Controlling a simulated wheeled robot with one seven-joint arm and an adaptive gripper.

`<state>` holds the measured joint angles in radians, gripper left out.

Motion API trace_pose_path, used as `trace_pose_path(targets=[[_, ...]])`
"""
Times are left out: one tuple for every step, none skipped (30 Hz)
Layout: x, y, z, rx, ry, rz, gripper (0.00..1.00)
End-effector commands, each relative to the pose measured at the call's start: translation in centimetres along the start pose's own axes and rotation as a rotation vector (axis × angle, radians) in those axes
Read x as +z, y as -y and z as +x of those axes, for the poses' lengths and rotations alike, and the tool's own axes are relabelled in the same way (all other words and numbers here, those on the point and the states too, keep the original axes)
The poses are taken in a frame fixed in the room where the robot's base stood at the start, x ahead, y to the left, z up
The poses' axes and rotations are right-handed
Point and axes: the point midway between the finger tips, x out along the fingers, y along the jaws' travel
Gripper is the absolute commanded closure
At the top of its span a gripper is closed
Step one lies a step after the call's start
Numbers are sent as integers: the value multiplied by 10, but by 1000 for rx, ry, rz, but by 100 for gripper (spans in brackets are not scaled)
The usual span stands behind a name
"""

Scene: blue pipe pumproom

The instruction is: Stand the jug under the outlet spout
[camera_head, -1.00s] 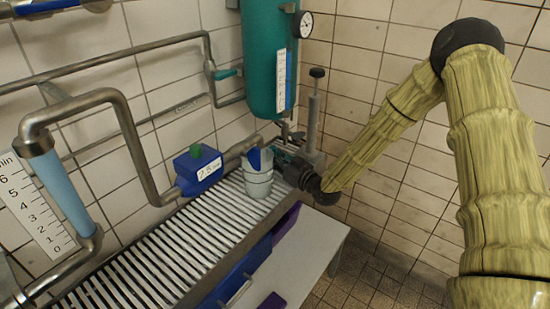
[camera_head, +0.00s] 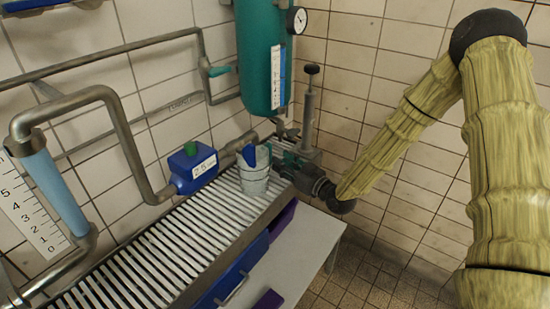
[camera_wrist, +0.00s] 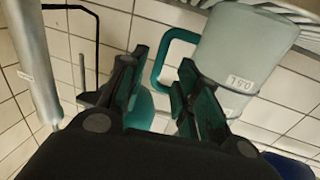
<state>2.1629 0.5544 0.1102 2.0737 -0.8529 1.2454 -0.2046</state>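The pale translucent jug (camera_head: 254,181) stands upright on the slatted grating in the head view. The outlet spout (camera_head: 249,155), with a blue end, comes from the pipe at its left and overlaps the jug's mouth in the picture. The jug (camera_wrist: 245,50) fills the upper right of the wrist view, with a volume label and a teal handle (camera_wrist: 157,64). My gripper (camera_head: 298,172) is at the jug's right. In the wrist view my gripper (camera_wrist: 163,62) has its fingers apart, and the handle's outer bar shows between and beyond the tips, not clasped.
The slatted grating (camera_head: 150,254) runs along the wall. A blue meter box (camera_head: 192,167) sits left of the spout. A teal tank (camera_head: 262,60) hangs above, and a grey upright pump-like post (camera_head: 309,115) stands behind my gripper. A pale bench (camera_head: 310,250) lies in front.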

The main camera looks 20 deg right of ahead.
Motion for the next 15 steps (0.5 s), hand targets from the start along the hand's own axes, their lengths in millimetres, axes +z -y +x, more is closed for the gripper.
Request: trace_pose_path(targets=[[0, -1, -10, 3, 1, 1, 68], [0, -1, -15, 3, 0, 2, 68], [0, -1, -21, 2, 0, 2, 68], [0, -1, -26, 2, -1, 1, 68], [0, -1, -30, 2, 0, 1, 68], [0, -1, -35, 2, 0, 1, 68], [0, -1, -39, 2, 0, 1, 68], [0, -1, -42, 2, 0, 0, 68], [0, -1, -46, 2, 0, 0, 68], [0, -1, -48, 2, 0, 0, 68], [0, -1, -50, 1, 0, 0, 68], [0, 0, -52, 1, 0, 0, 68], [0, 0, -53, 1, -1, 0, 68], [0, 0, -54, 1, -1, 0, 68], [0, 0, -54, 1, -1, 0, 68]])
